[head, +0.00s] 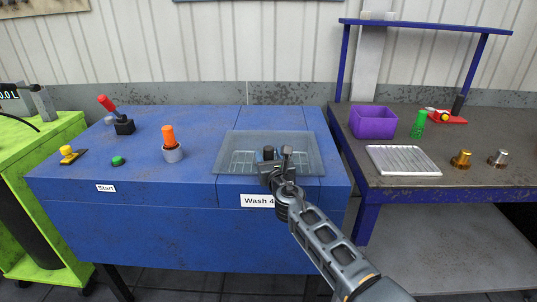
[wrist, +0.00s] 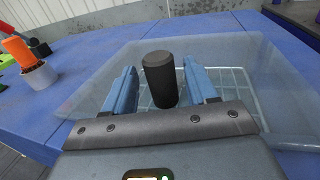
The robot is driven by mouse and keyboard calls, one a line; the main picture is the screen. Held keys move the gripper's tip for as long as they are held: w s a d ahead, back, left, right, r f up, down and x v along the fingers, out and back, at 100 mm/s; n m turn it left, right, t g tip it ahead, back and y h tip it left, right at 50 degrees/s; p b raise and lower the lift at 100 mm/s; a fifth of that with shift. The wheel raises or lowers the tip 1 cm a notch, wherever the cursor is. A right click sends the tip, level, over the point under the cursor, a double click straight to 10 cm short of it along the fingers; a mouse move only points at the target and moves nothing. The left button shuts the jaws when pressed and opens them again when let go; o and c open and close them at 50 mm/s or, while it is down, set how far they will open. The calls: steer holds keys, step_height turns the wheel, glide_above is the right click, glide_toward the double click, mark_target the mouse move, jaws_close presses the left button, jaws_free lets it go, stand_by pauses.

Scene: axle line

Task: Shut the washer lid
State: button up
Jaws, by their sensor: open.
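The washer lid (head: 231,146) is a clear, see-through panel on top of the blue washer (head: 120,215) labelled "Wash 4". It lies flat or nearly flat over the opening; I cannot tell if it is fully down. A wire basket shows through it. The lid also fills the wrist view (wrist: 105,80). A black knob (wrist: 160,80) stands on the lid; it shows in the head view too (head: 268,152). My gripper (head: 277,153) is open at the lid's front. In the wrist view its fingers (wrist: 160,68) stand on either side of the knob, with gaps visible.
Left on the blue top are a red-handled lever (head: 108,104), a green button (head: 118,161), a yellow-knobbed part (head: 70,154) and an orange-handled item in a grey cup (head: 170,152). The right bench holds a purple bin (head: 373,122), a ribbed tray (head: 403,161) and small metal parts.

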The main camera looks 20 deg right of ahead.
steer(key=s+p, duration=0.1)
steer(key=s, duration=0.2)
steer(key=s+p, duration=0.1)
steer(key=s, duration=0.3)
steer(key=shift+a+p, duration=0.2)
steer(key=shift+p, duration=0.15)
